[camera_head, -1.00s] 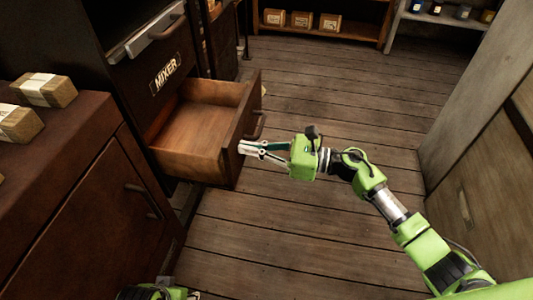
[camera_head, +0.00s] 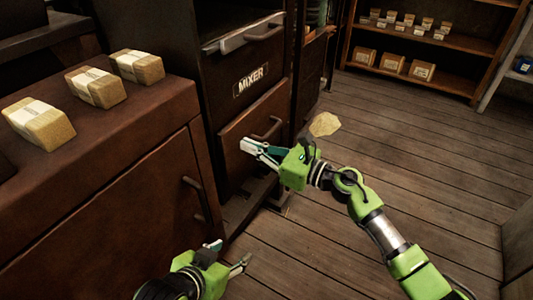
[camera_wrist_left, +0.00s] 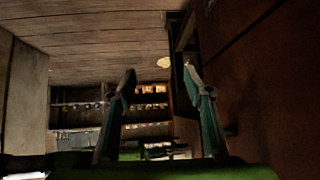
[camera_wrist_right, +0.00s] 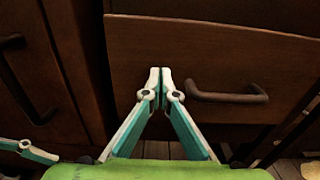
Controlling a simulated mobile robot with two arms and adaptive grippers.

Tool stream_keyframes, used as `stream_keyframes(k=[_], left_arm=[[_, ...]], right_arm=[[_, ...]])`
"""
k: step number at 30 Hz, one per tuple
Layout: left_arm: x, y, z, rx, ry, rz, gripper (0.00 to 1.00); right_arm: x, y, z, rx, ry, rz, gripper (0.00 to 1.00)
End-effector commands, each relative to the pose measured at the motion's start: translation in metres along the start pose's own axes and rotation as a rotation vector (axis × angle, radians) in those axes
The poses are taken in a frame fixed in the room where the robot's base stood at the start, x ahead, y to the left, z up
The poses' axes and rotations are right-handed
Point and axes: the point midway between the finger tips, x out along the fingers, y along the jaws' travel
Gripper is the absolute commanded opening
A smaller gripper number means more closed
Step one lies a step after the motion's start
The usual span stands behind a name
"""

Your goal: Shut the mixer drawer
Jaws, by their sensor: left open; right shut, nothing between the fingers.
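The mixer drawer (camera_head: 254,130) is the dark wooden front below the MIXER label (camera_head: 250,82). Its front looks about flush with the cabinet in the head view, and no open inside shows. The drawer front (camera_wrist_right: 215,55) with its dark handle (camera_wrist_right: 228,97) also fills the right wrist view. My right gripper (camera_head: 245,147) is shut and empty, its tips at the drawer front, left of the handle; whether they touch it I cannot tell. My left gripper (camera_head: 232,252) is open and empty, low in front of the side cabinet. It also shows in the left wrist view (camera_wrist_left: 160,75).
A brown side cabinet (camera_head: 110,215) with several wrapped packages (camera_head: 97,87) on top stands at the left. A pale yellowish patch (camera_head: 324,124) lies on the floor right of the drawer. Shelves (camera_head: 430,62) with boxes stand at the back. The plank floor at right is clear.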

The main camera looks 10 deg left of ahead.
Motion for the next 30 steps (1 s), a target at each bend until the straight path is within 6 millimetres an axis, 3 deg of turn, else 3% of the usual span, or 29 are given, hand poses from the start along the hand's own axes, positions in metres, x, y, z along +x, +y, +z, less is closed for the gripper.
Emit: stream_keyframes(k=[7,25,30], left_arm=[[0.003,0.002,-0.019,0.001,0.080,0.005,0.47],[0.004,0.003,-0.023,0.001,0.102,0.005,0.47],[0.004,0.007,-0.053,0.003,0.230,0.015,0.47]], right_arm=[[0.014,0.003,0.000,-0.001,0.000,0.000,0.00],[0.014,0.002,0.002,-0.002,-0.005,-0.002,0.00],[0.004,-0.005,0.000,-0.002,-0.003,-0.001,0.00]])
